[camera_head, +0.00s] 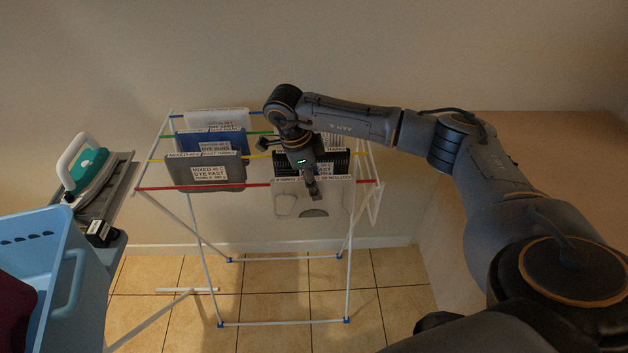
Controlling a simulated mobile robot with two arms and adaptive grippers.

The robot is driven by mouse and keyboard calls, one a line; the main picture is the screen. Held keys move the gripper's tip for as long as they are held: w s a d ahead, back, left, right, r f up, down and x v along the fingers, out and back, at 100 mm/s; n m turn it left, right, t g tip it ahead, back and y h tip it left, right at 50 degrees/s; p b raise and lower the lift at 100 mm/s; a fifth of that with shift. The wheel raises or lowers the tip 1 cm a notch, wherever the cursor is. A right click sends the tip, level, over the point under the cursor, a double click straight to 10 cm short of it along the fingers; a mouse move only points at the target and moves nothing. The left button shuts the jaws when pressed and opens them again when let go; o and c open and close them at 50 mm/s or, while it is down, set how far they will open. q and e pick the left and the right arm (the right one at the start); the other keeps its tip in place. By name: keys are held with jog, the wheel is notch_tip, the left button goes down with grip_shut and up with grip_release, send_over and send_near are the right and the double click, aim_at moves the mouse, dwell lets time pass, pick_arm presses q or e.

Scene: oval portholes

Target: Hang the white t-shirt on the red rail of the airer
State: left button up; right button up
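The white t-shirt (290,203) is draped over the red rail (228,186) of the airer, on its right half. Its front panel hangs below the rail, with a strip of print along its top edge. My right gripper (312,188) reaches down from above, and its dark fingertip part overlaps the shirt's top edge near the middle. Whether the fingers grip the cloth or stand apart from it is not clear. My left gripper is out of view.
A grey cloth (205,174) and a dark striped cloth (340,165) hang on the yellow rail. A blue cloth (225,137) and a white cloth (215,119) hang behind. A blue basket (40,262) and an iron (85,167) stand left. The red rail's left half is free.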

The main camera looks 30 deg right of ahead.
jog(key=shift+r, duration=0.1)
jog(key=v, duration=1.1)
jog(key=shift+a+r, duration=0.15)
jog(key=shift+r, duration=0.25)
